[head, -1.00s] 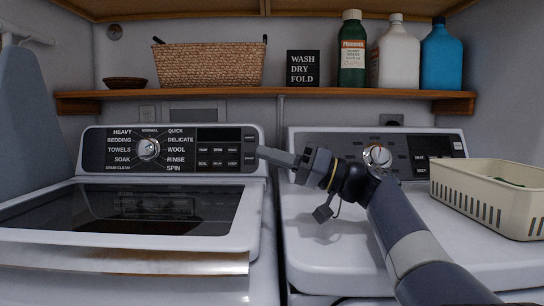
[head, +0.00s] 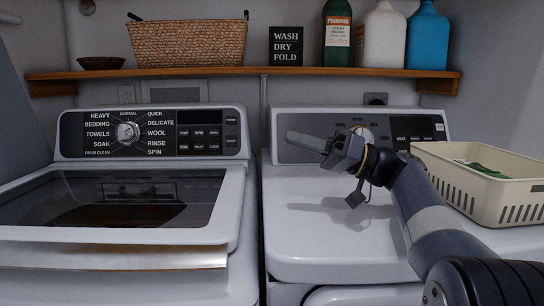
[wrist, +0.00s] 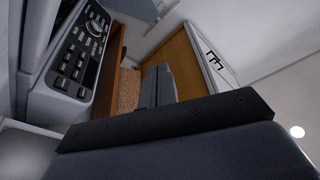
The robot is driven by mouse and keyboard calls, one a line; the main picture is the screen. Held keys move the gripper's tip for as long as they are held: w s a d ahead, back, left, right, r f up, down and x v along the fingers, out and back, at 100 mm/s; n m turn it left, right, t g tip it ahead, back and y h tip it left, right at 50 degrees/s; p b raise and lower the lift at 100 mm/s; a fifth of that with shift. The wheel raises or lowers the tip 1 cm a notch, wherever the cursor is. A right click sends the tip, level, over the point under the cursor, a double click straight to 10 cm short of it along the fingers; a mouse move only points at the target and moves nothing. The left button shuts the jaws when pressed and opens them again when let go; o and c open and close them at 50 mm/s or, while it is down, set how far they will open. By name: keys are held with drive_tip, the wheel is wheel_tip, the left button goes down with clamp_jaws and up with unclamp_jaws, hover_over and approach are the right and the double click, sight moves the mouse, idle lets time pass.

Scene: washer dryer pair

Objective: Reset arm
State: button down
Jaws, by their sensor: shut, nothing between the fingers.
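My gripper (head: 305,141) is shut and empty. In the head view it is held above the top of the right machine, the dryer (head: 330,212), in front of its control panel, with its fingers pointing left. It partly covers the dryer's knob (head: 362,134). In the wrist view the closed fingers (wrist: 157,86) show in the middle, with the washer's control panel (wrist: 80,50) at the upper left. The washer (head: 130,130) stands on the left with its dark glass lid (head: 115,198) down or nearly so; I cannot tell if it is fully shut.
A cream basket (head: 505,203) with something green inside sits on the dryer's right side. A wooden shelf (head: 230,72) above holds a wicker basket (head: 188,42), a small bowl (head: 101,63), a black sign (head: 285,46) and bottles (head: 384,38). The space above the washer is clear.

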drive_tip(key=shift+a, duration=0.1)
drive_tip(key=a+b, duration=0.4)
drive_tip(key=a, duration=0.5)
drive_tip(key=shift+a+f, duration=0.15)
drive_tip(key=shift+f, duration=0.15)
idle(0.4)
